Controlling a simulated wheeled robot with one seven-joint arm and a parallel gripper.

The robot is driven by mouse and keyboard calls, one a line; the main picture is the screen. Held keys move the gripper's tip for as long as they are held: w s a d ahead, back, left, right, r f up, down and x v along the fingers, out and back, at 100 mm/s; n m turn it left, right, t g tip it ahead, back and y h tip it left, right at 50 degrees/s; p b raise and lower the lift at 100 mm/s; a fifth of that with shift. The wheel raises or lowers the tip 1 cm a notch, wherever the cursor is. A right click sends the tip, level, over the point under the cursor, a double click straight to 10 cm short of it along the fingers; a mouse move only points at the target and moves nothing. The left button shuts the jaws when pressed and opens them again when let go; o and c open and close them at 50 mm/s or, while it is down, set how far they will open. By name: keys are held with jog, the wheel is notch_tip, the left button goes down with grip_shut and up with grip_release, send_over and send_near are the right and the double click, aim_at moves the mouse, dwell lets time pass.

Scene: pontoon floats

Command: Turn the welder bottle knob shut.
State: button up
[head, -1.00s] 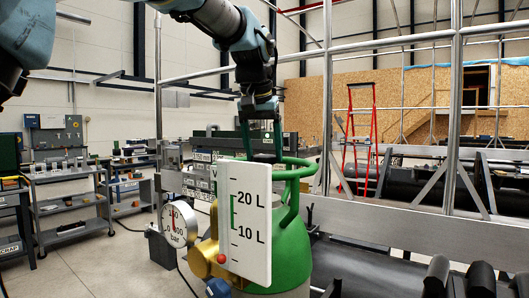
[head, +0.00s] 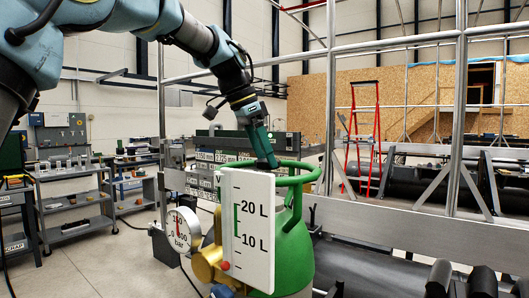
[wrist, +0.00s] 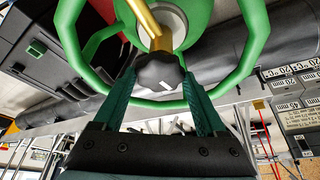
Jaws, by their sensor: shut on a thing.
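The welder bottle is green (head: 292,258), with a green guard ring (head: 300,172) around its top. In the wrist view its dark lobed knob (wrist: 158,70) sits by a brass stem, inside the guard ring (wrist: 250,60). A pale mark shows on the knob's edge. My gripper (wrist: 159,80) has its green fingers on either side of the knob and is shut on it. In the head view my gripper (head: 268,163) reaches down at a tilt inside the ring. The knob is hidden there behind the white level board (head: 247,228).
A pressure gauge (head: 182,230) and brass fitting (head: 207,264) stand left of the level board. Metal rails (head: 330,100) rise behind the bottle. Dark pipes (head: 440,275) lie at lower right. Open floor (head: 100,260) lies at left.

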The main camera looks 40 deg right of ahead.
jog(key=shift+w+m+g+y, duration=0.1)
jog(key=shift+m+g+y, duration=0.25)
jog(key=shift+m, duration=0.85)
jog(key=o, duration=1.3)
jog(key=shift+r, duration=0.1)
jog(key=b+v, duration=0.1)
jog(key=v, duration=0.9)
jog(key=shift+w+a+r, duration=0.15)
jog(key=shift+r, duration=0.05)
